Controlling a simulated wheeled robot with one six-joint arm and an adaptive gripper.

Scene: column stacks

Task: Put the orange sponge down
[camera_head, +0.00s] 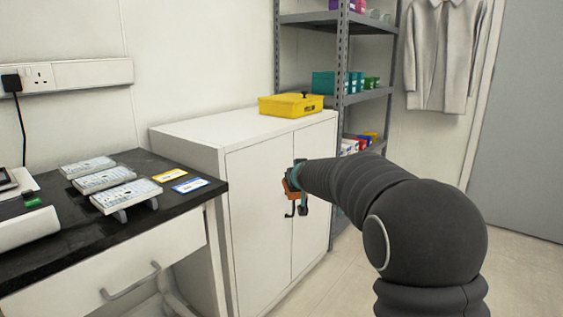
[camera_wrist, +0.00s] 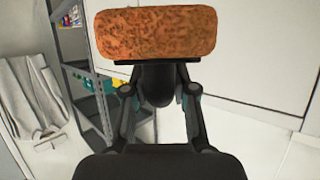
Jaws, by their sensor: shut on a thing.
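The orange sponge (camera_wrist: 155,34) is a rounded block with a mottled surface, held crosswise at the tip of my gripper (camera_wrist: 156,62) in the wrist view. The gripper is shut on it, and the fingertips are partly hidden behind the sponge. In the head view, my gripper (camera_head: 295,190) hangs in front of the white cabinet's doors, below the level of its top. The sponge (camera_head: 291,191) shows there as a small orange patch, partly covered by the gripper. It appears clear of any surface.
The white cabinet (camera_head: 185,133) bears a yellow box (camera_head: 290,105); the front of its top is bare. Grey shelving (camera_head: 343,60) stands behind.

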